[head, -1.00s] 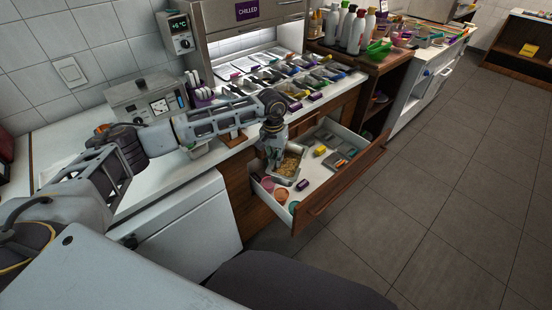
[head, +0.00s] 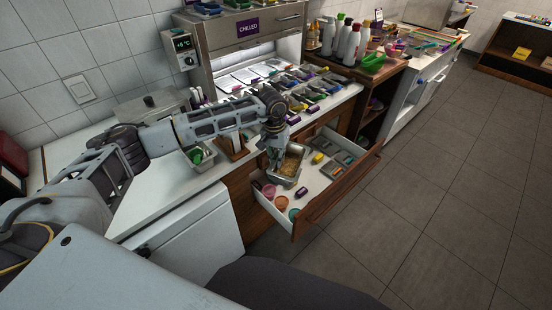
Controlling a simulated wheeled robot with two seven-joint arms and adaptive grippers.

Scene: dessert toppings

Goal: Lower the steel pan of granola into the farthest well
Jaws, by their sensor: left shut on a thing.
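The steel pan of granola (head: 299,151) is a small rectangular metal pan with tan contents, seen over the left part of the open drawer (head: 318,184). My left gripper (head: 277,158) points down at the pan's left edge and is shut on it. The pan appears held above the drawer floor, roughly level. The gripper hides part of its near left side. The chilled topping rail (head: 270,80) lies behind, with filled wells and utensils in rows; my left arm covers part of it. I cannot make out the farthest well clearly. My right gripper is not in view.
The drawer also holds a pink tub (head: 269,191), an orange tub (head: 281,203), a purple block (head: 301,191), a yellow block (head: 318,157) and grey trays. Bottles (head: 351,44) stand on the counter at the back right. The floor at right is clear.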

